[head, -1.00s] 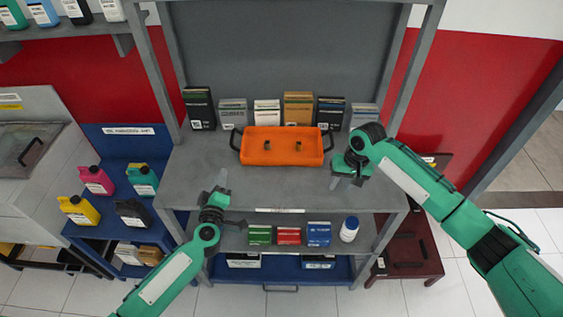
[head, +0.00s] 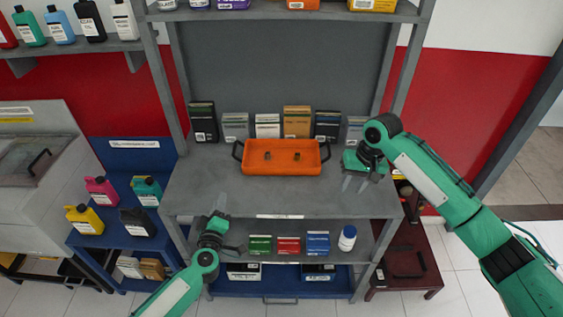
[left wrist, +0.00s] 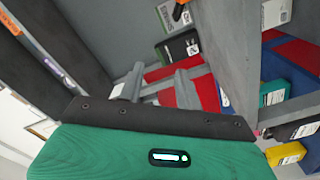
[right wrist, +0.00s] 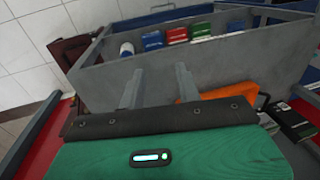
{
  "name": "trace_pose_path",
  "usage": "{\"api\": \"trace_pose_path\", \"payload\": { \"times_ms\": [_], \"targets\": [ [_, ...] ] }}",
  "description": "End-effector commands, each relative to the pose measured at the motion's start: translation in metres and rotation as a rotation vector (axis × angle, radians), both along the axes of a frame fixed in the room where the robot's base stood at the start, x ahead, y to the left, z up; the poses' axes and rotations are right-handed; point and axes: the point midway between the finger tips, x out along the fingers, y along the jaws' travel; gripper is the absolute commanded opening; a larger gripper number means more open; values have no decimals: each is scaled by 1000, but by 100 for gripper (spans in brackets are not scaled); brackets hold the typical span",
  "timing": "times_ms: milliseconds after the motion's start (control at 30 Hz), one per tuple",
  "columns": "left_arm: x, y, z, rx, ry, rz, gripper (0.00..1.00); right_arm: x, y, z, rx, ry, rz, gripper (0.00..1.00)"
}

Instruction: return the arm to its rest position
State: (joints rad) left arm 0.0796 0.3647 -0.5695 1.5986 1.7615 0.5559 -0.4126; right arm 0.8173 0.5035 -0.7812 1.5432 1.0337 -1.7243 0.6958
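My left gripper (head: 219,202) hangs in front of the left part of the grey workbench's front edge. Its fingers stand apart with nothing between them in the left wrist view (left wrist: 157,86). My right gripper (head: 355,184) is over the right end of the bench top, to the right of the orange tray, its fingers pointing down. It is open and empty, as the right wrist view (right wrist: 158,84) shows. Neither gripper touches anything that I can see.
The orange tray (head: 255,164) with black handles holds two small parts on the grey bench (head: 215,185). Several boxes stand behind it. Boxes and a white bottle (head: 347,238) stand on the lower shelf. A blue rack (head: 160,228) with jugs is left, a dark red cabinet (head: 425,250) right.

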Motion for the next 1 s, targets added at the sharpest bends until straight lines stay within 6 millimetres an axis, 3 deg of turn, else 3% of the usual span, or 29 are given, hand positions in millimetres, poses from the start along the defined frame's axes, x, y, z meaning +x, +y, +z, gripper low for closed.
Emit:
{"api": "trace_pose_path", "payload": {
  "times_ms": [233,733,867,967,1000],
  "targets": [
    [0,0,0,0,0,0,35,1,-4,22,0,1,1,34],
    [0,0,-2,2,1,0,35,1,-4,21,1,0,-1,34],
    [-4,2,-24,45,16,-10,35,6,-3,-9,24,-7,-20,34],
    [-12,6,-64,130,49,-32,35,13,-5,-63,56,-29,-58,34],
    [-18,8,-85,171,69,-49,35,15,-6,-91,68,-43,-76,34]
  ]
}}
